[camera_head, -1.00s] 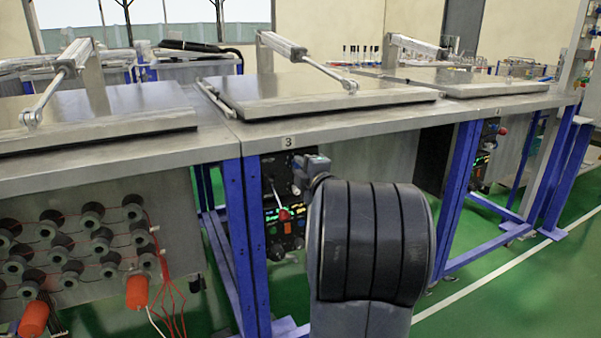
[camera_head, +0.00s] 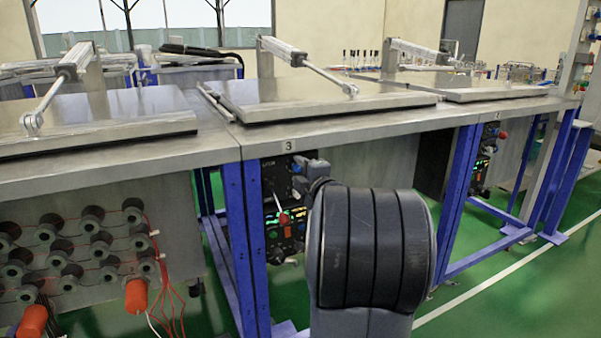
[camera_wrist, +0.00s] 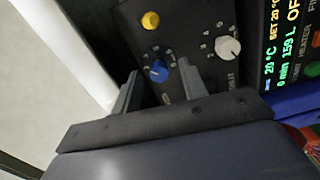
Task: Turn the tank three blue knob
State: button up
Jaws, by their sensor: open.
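The tank three control panel (camera_head: 270,235) is under the table edge, below the plate marked 3 (camera_head: 289,145). In the wrist view the blue knob (camera_wrist: 158,73) sits on a black panel inside a numbered dial. My gripper (camera_wrist: 159,69) is open, with one finger on each side of the blue knob. I cannot tell whether the fingers touch it. In the head view my gripper (camera_head: 305,167) is at the upper part of the panel and hides the blue knob there.
A yellow knob (camera_wrist: 150,20) and a white knob (camera_wrist: 228,47) are near the blue knob. A lit display (camera_wrist: 282,60) stands at the right. The tabletop (camera_head: 340,127) overhangs the panel; a blue leg (camera_head: 245,240) is at its left.

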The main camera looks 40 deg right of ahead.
jog(key=p+v, duration=0.2)
jog(key=v, duration=0.8)
jog(key=shift+s, duration=0.4)
jog(key=shift+w, duration=0.1)
jog(key=b+x, duration=0.2)
jog(key=x, duration=0.8)
jog(key=shift+a, duration=0.1)
jog(key=shift+w, duration=0.3)
